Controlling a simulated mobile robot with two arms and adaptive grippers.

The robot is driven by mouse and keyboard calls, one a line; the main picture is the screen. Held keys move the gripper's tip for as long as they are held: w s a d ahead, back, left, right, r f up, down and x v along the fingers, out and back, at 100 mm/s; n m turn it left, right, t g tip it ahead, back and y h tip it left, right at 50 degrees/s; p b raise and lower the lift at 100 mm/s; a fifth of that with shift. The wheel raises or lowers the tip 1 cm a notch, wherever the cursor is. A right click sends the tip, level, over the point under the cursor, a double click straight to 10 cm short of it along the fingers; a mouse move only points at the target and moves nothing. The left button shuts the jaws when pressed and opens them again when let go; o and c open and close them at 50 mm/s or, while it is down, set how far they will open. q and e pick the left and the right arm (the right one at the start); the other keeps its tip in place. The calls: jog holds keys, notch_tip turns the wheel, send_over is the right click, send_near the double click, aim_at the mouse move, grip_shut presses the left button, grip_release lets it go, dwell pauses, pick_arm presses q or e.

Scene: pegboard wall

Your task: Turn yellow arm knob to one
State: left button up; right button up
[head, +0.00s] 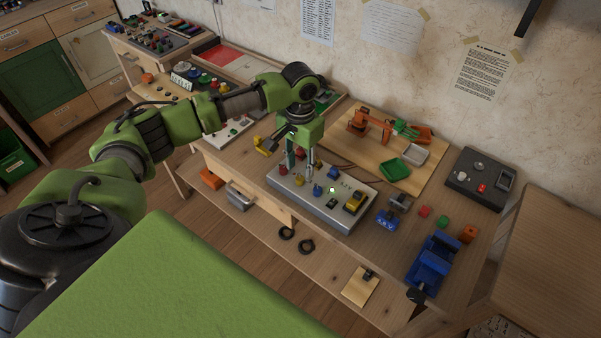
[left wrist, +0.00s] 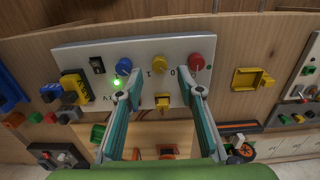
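A grey control panel (head: 310,204) lies on the workbench. Its round yellow knob (head: 299,181) sits in the front row, between a red knob (head: 283,170) and a blue knob (head: 317,189). In the left wrist view the yellow knob (left wrist: 158,65) has the marks 1 and 0 beside it; its pointer is too small to read. My left gripper (left wrist: 160,93) points down over the panel, fingers spread and empty. My right gripper is not in view.
A lit green lamp (head: 332,190), a black switch (head: 331,203) and a large yellow control (head: 354,200) are on the panel. A toy orange arm (head: 362,124) stands behind it. A blue vise (head: 433,261) stands at the right. Bare bench lies front left.

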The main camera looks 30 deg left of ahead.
aim_at(300, 178)
pick_arm(q)
notch_tip(300, 178, down, 3)
jog(key=shift+s+r, duration=0.1)
jog(key=shift+r, duration=0.1)
jog(key=shift+f, duration=0.7)
jog(key=shift+c, duration=1)
grip_shut()
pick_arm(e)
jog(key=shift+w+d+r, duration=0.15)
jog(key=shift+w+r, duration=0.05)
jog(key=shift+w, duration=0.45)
